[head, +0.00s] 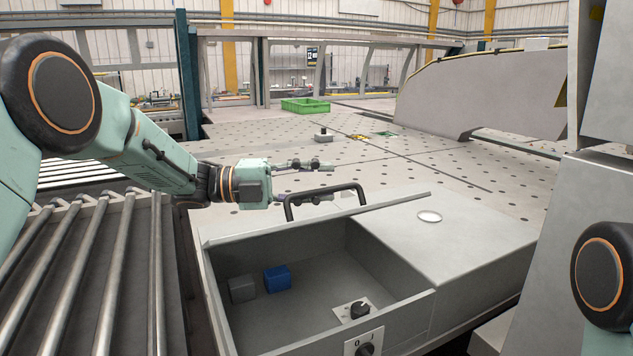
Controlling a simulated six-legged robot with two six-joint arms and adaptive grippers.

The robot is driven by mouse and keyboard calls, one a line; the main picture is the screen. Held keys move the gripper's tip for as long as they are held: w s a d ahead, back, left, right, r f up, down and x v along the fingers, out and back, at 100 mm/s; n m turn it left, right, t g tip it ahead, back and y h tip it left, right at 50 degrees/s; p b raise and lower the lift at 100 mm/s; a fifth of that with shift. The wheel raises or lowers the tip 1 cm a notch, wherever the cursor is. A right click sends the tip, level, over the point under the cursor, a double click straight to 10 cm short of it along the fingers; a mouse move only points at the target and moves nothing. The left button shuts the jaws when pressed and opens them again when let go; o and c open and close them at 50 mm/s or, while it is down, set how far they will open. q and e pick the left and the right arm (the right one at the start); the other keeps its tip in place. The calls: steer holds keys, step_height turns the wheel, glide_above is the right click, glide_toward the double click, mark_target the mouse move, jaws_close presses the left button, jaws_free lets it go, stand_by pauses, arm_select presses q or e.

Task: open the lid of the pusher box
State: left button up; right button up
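The pusher box (437,305) is a grey metal box in the front middle, and its inside is open to view. A pale strip along its back edge looks like the lid (390,203), raised and seen nearly edge-on. A black arched handle (355,187) stands at this strip. My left gripper (326,181) is at the handle with its two fingers spread apart, one above the bar and one lower, by the handle's opening. I cannot tell whether they touch it. My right gripper is out of view; only part of my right arm shows at the right edge.
Inside the box are a blue block (277,279), a grey block (242,289) and a black knob (360,310). A white round disc (429,217) lies on the flat top at right. Metal rollers (112,270) stand at left. A green crate (305,105) is far back on the perforated table.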

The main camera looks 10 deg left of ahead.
arm_select(q)
steer(key=shift+d+r, duration=0.1)
steer(key=shift+r, duration=0.05)
stand_by(0.3)
steer(key=v, duration=1.1)
steer(key=shift+s+a, duration=0.1)
steer(key=shift+a, duration=0.3)
steer(key=shift+a, duration=0.25)
steer(key=shift+d, duration=0.15)
